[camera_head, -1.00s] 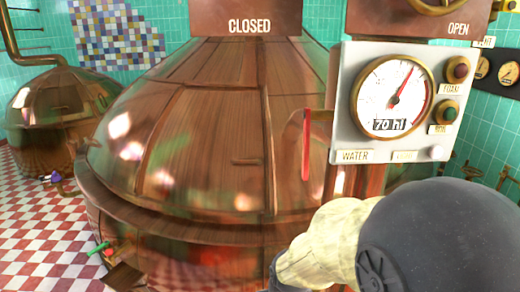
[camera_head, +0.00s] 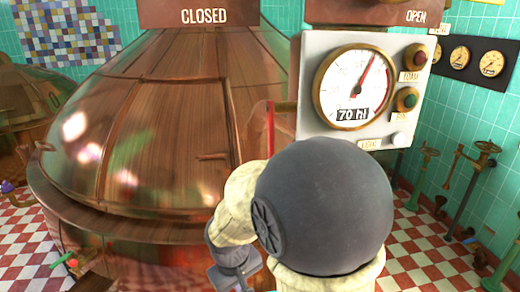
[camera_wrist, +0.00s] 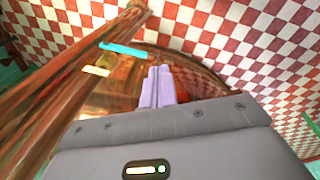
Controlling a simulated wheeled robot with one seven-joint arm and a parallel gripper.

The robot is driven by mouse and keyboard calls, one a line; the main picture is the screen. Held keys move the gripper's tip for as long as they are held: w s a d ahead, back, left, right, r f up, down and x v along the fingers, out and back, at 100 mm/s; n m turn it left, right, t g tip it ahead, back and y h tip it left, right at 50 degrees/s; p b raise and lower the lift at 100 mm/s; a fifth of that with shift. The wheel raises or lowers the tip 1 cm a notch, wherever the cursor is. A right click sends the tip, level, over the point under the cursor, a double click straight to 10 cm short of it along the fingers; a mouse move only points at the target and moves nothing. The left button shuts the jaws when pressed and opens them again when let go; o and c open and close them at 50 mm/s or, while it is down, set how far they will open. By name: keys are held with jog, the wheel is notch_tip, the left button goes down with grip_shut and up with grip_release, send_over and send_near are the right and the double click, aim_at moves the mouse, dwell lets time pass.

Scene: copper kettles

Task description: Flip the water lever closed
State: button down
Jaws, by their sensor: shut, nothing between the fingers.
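The red lever (camera_head: 270,128) stands upright at the left side of the gauge box (camera_head: 309,115), in front of the copper kettle. Its lower end and the WATER label are hidden behind my arm in the head view. My gripper (camera_wrist: 157,82) shows in the wrist view with its two pale fingers together and empty. In the head view, my wrist is low and left of the lever; the fingertips cannot be made out. I see no contact between the gripper and the lever.
A large copper kettle (camera_head: 150,130) fills the left and middle. The gauge dial (camera_head: 350,88) reads 70 hl, with buttons beside it. Valve wheels on pipes (camera_head: 485,150) stand at the right. Red and white tiled floor (camera_head: 420,240) is open there. A cyan bar (camera_wrist: 125,49) crosses the wrist view.

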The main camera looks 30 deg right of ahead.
aim_at(271, 139)
jog(key=w+d+r+n+g+h+p, duration=0.1)
jog(key=w+d+r+h, duration=0.25)
jog(key=w+r, duration=0.25)
jog(key=w+d+r+n+h, duration=0.1)
jog(key=w+d+r+h, duration=0.2)
jog(key=w+r+h, duration=0.2)
jog(key=w+a+r+h, duration=0.1)
jog(key=w+r+h, duration=0.2)
jog(key=r, duration=0.4)
jog(key=w+a+r+m+h+p, duration=0.1)
jog(key=w+r+h, duration=0.3)
jog(key=r, duration=0.3)
jog(key=shift+a+r+m+t, duration=0.3)
jog(key=shift+a+r+t, duration=0.05)
jog(key=shift+r+t, duration=0.05)
jog(key=shift+h, duration=0.25)
jog(key=s+d+p, duration=0.3)
jog(key=d+p, duration=0.2)
jog(key=d, duration=0.4)
jog(key=shift+s, duration=0.15)
jog(key=shift+a, duration=0.2)
